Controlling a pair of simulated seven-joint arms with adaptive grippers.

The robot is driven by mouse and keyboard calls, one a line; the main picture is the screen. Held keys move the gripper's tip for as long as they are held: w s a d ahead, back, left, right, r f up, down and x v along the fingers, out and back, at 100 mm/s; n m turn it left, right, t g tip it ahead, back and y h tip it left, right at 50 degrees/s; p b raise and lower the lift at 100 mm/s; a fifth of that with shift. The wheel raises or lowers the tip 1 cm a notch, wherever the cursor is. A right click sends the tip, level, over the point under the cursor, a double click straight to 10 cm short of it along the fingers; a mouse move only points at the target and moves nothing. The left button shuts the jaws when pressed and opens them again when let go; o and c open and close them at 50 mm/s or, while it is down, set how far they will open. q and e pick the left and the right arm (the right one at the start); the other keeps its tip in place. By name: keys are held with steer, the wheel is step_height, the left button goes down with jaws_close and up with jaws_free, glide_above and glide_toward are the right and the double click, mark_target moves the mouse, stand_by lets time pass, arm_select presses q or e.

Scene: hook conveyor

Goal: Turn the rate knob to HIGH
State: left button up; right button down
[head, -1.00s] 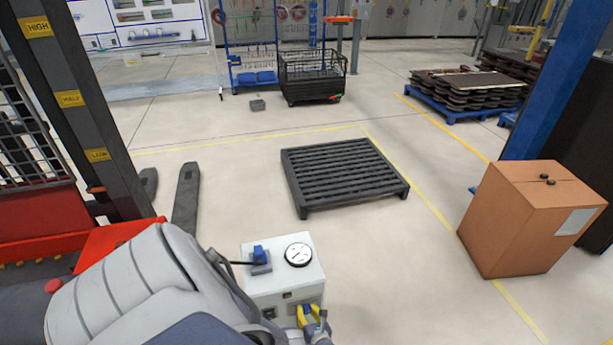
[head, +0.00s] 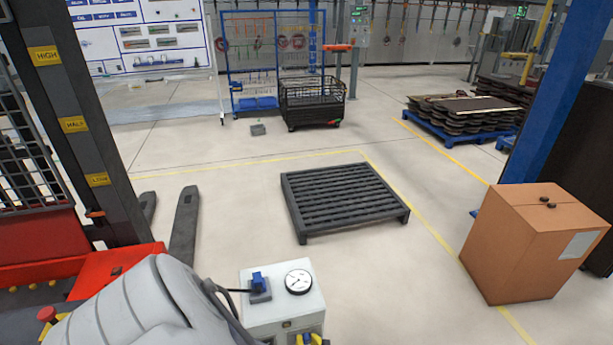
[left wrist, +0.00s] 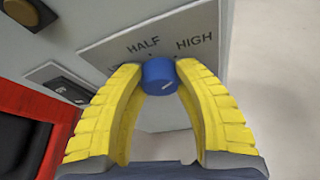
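The blue rate knob (left wrist: 160,77) sits on a grey panel in the left wrist view. The HALF label (left wrist: 144,45) is above it and the HIGH label (left wrist: 194,43) is to its upper right. A third label at left is mostly hidden by a finger. A short pale mark shows on the knob's face, toward its lower right. My left gripper (left wrist: 159,72) has its yellow fingertips closed against both sides of the knob. In the head view only the top of the left gripper (head: 312,340) shows at the bottom edge, before the white control box (head: 283,311). My right gripper is out of view.
A round gauge (head: 298,281) and a blue plug (head: 259,283) sit on the box top. A red lift with a dark mast (head: 75,124) stands at left. A dark pallet (head: 345,199) lies beyond the box, and a cardboard box (head: 531,243) is at right. The floor between is clear.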

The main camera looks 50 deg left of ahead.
mark_target(307, 342)
arm_select(q)
steer(key=o, duration=0.6)
steer(key=shift+c, duration=0.2)
steer(key=shift+d, duration=0.1)
steer(key=shift+s+d, duration=0.1)
steer(key=shift+s+d+r, duration=0.1)
steer(key=shift+s+d, duration=0.05)
steer(key=shift+d, duration=0.45)
steer(key=shift+s+d+r, duration=0.25)
steer(key=shift+d+r, duration=0.2)
steer(key=shift+d, duration=0.1)
steer(key=v, duration=0.9)
